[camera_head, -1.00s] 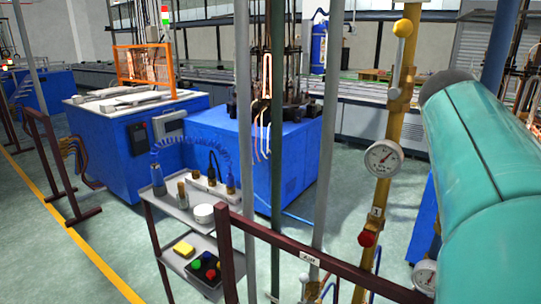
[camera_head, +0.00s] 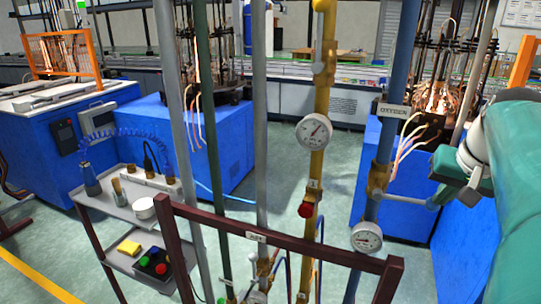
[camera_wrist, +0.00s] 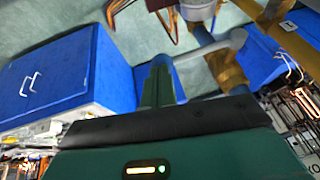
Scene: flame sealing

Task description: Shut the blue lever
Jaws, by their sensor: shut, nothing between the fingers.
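The blue oxygen pipe (camera_head: 391,130) carries a brass valve (camera_head: 377,180). The valve's lever (camera_head: 408,202) sticks out to the right, roughly level, and its far end lies close to my gripper in the picture. My gripper (camera_head: 444,168) is dark green, shut and empty, at the right of the head view beside the lever's outer end. In the wrist view, the shut green fingers (camera_wrist: 158,84) lie near a grey-blue rod and a brass fitting (camera_wrist: 226,70). Whether the fingers touch the lever cannot be told.
A yellow pipe (camera_head: 323,95) with a gauge (camera_head: 314,131) stands left of the blue pipe. A dark red rail (camera_head: 290,248) crosses in front. A small cart (camera_head: 128,207) stands at the left. Blue machines (camera_head: 215,145) stand behind. Open floor (camera_head: 340,175) shows between them.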

